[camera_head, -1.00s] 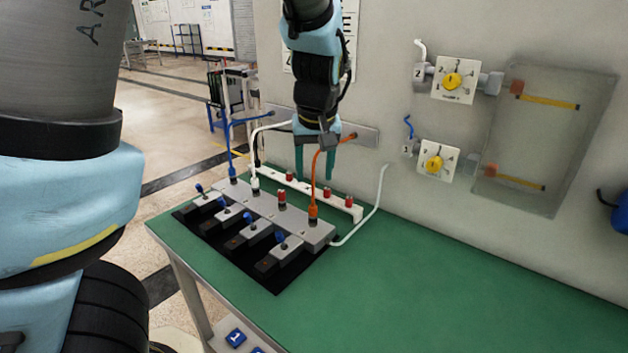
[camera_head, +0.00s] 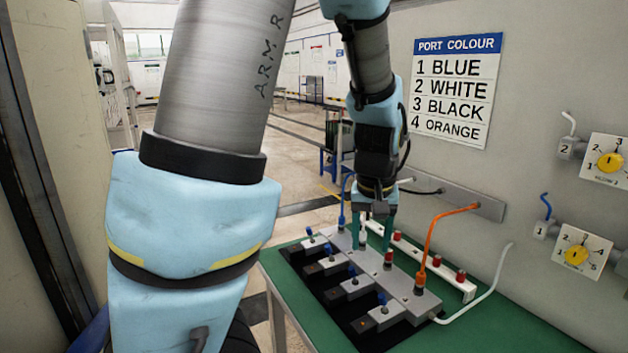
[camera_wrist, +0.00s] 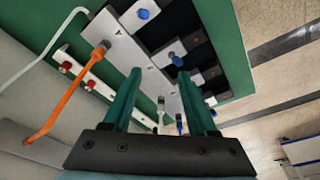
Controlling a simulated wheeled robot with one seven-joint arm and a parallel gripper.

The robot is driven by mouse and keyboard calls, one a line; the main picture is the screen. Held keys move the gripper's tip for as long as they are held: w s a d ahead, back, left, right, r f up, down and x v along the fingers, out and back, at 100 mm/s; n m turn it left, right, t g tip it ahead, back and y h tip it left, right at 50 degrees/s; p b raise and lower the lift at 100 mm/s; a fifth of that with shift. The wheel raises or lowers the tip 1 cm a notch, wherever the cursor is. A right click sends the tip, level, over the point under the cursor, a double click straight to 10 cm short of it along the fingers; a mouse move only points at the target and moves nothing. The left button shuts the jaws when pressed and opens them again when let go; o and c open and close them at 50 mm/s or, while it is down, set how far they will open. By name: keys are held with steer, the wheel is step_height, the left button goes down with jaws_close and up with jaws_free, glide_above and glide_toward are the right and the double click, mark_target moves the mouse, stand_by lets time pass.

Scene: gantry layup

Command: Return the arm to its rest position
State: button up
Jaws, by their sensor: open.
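My gripper (camera_head: 373,240) hangs downward from my arm over the left half of the grey port block (camera_head: 402,290). Its two green fingers are apart with nothing seen between them. The wrist view shows the same open fingers (camera_wrist: 161,76) pointing at the block. The blue cable (camera_head: 343,205) and the orange cable (camera_head: 430,240) stand plugged into the block's two ends. A red cap (camera_head: 388,258) sits between my gripper and the orange cable. A white plug is partly hidden behind the fingers. I cannot tell whether the fingers touch anything.
A white strip with red caps (camera_head: 460,275) lies behind the block. Blue-handled clamps (camera_head: 382,300) line its front. A loose white cable (camera_head: 490,290) curves at right. A wall bracket (camera_head: 470,200), dial plates (camera_head: 582,250) and a port colour sign (camera_head: 456,90) are behind. The green table (camera_head: 500,325) is bare at front right.

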steer(key=s+a, duration=0.2)
steer(key=a, duration=0.7)
steer(key=s+a+f+n, duration=0.1)
steer(key=s+a, duration=0.1)
steer(key=a, duration=0.7)
steer(key=shift+a+f+g, duration=0.2)
steer(key=shift+a+g, duration=0.05)
steer(key=shift+g, duration=0.05)
steer(key=shift+w, duration=0.1)
stand_by(1.2)
